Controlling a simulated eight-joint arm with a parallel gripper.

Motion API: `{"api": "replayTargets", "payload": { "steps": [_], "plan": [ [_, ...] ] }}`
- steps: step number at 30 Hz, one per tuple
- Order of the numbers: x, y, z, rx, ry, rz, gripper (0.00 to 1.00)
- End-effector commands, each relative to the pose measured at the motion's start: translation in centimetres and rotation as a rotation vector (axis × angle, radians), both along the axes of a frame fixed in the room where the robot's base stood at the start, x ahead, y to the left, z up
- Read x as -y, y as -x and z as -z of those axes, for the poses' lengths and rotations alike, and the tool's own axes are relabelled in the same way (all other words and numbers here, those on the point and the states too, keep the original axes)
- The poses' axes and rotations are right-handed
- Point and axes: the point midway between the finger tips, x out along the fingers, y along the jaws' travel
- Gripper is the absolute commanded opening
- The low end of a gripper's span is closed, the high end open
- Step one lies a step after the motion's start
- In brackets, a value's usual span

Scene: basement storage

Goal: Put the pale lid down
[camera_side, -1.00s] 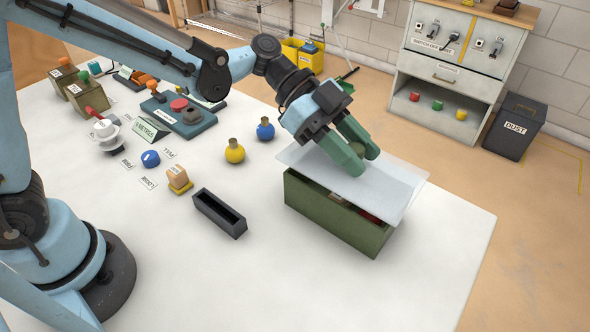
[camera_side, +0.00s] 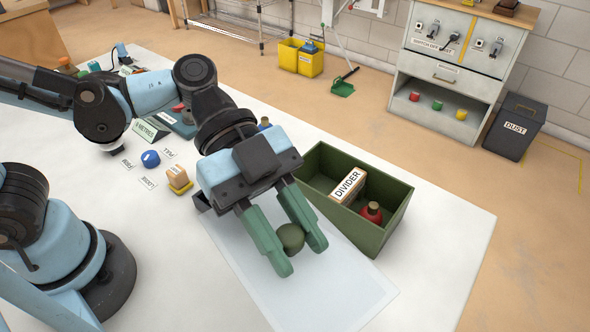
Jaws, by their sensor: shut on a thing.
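The pale lid (camera_side: 345,285) is a flat, slightly see-through sheet with a round green knob (camera_side: 290,237). It is in front of the green box (camera_side: 379,236), over the white table. My gripper (camera_side: 300,256) is shut on the lid's knob, one green finger on each side. I cannot tell whether the lid touches the table or hovers just above it. The green box is open. Inside it are a block labelled DIVIDER (camera_side: 348,186) and a red bottle (camera_side: 371,213). My gripper hides the lid's far left part.
A dark narrow tray (camera_side: 199,204) shows beside my gripper, mostly hidden; the lid's left edge is close to it. A small box on a yellow base (camera_side: 178,178) and a blue knob (camera_side: 150,159) stand further left. The table (camera_side: 450,230) is clear right of the box.

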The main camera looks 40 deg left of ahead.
Motion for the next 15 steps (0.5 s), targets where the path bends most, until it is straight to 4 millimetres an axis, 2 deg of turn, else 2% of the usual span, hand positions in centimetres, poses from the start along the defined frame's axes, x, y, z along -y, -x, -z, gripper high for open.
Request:
{"api": "replayTargets", "payload": {
  "steps": [1, 3, 7, 11, 15],
  "plan": [
    [-0.3, 1.7, 0.4, 0.0, 0.001, 0.038, 0.0],
    [-0.8, 3.6, 1.0, -0.001, 0.003, 0.082, 0.0],
    [-1.4, 5.8, 1.6, -0.001, 0.005, 0.137, 0.0],
    [-1.7, 6.0, 2.1, -0.001, 0.005, 0.154, 0.0],
    [-2.0, 4.7, 2.8, -0.002, 0.005, 0.152, 0.0]
  ]
}}
